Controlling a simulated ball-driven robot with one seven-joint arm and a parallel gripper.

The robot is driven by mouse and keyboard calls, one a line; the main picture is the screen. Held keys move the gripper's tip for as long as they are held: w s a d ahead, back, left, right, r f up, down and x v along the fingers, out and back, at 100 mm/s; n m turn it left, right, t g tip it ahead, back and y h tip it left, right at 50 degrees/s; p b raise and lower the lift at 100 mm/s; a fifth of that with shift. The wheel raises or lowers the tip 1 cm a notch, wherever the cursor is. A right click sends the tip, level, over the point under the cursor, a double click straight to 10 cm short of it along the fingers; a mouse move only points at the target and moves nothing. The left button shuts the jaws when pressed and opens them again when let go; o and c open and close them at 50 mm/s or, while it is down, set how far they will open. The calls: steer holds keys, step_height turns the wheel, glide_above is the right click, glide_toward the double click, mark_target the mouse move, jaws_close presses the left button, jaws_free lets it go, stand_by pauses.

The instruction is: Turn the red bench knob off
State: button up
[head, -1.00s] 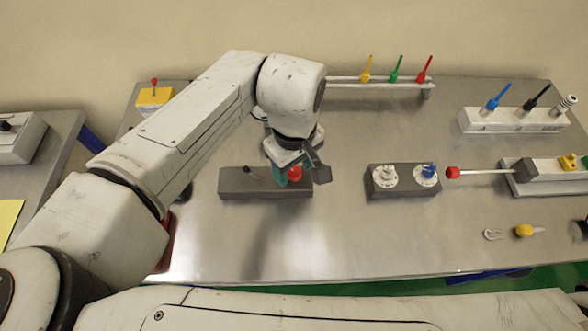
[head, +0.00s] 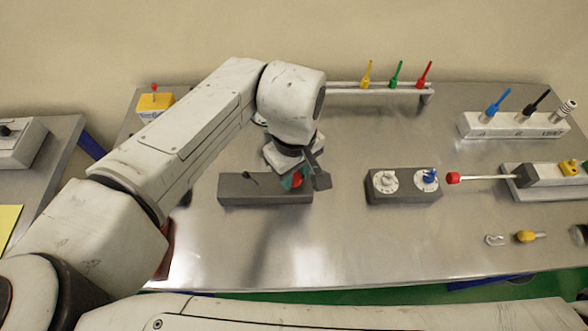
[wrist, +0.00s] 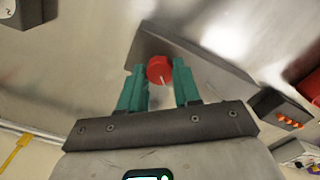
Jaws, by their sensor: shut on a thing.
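The red bench knob (head: 297,181) sits on the right part of a dark grey block on the bench, partly hidden by my gripper in the head view. In the wrist view the red knob (wrist: 160,69) shows a white pointer line on its face and lies between the teal fingertips. My gripper (wrist: 160,80) is shut on the knob, one finger on each side. In the head view my gripper (head: 292,180) is over the right end of the dark block (head: 262,199).
A dark box with a white dial and a blue-knobbed dial (head: 403,184) stands to the right. A small black lever (head: 250,177) rises from the knob's block. The front middle of the bench (head: 350,250) is clear.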

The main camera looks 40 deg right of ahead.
steer(key=shift+m, duration=0.4)
steer(key=m+p, duration=0.1)
steer(key=m, duration=0.1)
steer(key=shift+m+p, duration=0.3)
steer(key=shift+m, duration=0.1)
steer(key=m, duration=1)
steer(key=m+b, duration=0.1)
steer(key=m, duration=0.3)
steer(key=shift+m, duration=0.3)
steer(key=o, duration=1.1)
steer(key=shift+c, duration=0.2)
